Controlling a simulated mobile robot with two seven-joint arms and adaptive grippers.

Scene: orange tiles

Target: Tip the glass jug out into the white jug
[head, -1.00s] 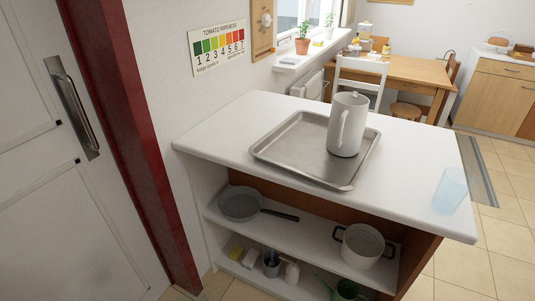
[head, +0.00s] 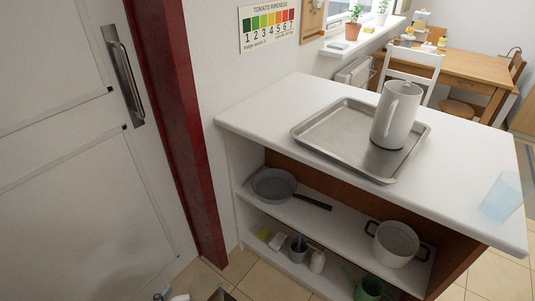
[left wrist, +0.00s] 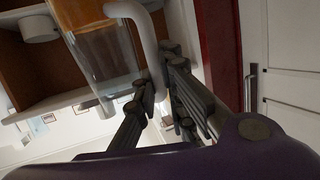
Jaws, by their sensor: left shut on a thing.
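The white jug (head: 398,118) stands upright on the metal tray (head: 322,128) on the white counter in the head view, its handle toward me. Small parts at the bottom edge of the head view are too cropped to identify. My right gripper is not in view.
A pale blue tumbler (head: 502,198) stands at the counter's right edge. Shelves below hold a frying pan (head: 273,185), a pot (head: 396,243) and a green watering can (head: 368,289). A red post (head: 178,125) and white door are left.

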